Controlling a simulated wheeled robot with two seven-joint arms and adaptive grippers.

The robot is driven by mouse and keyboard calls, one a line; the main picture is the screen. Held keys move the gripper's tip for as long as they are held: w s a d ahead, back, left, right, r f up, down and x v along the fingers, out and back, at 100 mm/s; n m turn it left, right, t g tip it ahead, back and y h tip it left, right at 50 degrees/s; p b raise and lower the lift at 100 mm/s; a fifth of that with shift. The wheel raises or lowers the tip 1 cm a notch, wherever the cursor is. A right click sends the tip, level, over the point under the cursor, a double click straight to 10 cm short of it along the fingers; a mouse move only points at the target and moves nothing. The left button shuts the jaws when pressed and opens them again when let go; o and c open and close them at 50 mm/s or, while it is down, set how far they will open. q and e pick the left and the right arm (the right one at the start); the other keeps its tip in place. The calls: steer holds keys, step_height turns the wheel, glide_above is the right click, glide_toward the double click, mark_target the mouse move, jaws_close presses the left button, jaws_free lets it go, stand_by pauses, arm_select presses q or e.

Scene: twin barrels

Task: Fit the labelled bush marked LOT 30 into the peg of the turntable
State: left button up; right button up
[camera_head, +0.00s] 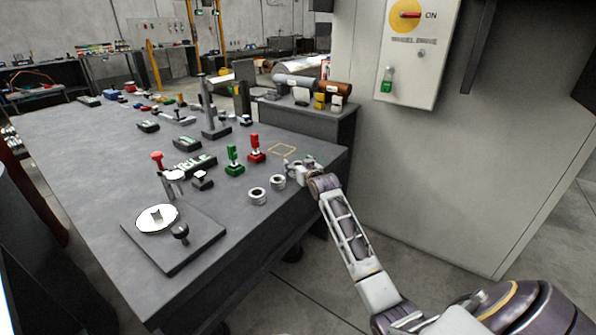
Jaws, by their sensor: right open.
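The turntable (145,224) is a white disc on a dark square plate near the front of the bench. A small peg seems to stand at its middle, too small to make out well. Two whitish ring-shaped bushes stand on the bench near its right edge: the nearer bush (257,196) and the farther bush (278,181). Any lettering on them is too small to read, so I cannot tell which is LOT 30. My right gripper (293,168) is open, just beyond the farther bush, low over the bench. I cannot tell whether it touches anything. My left gripper is out of view.
A red-knobbed clamp (158,160) and a dark knob (181,232) stand by the turntable. A grey cabinet (385,150) rises right of the bench.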

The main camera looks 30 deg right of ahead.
steer(key=shift+w, duration=0.2)
stand_by(0.4)
steer(key=c, duration=1.4)
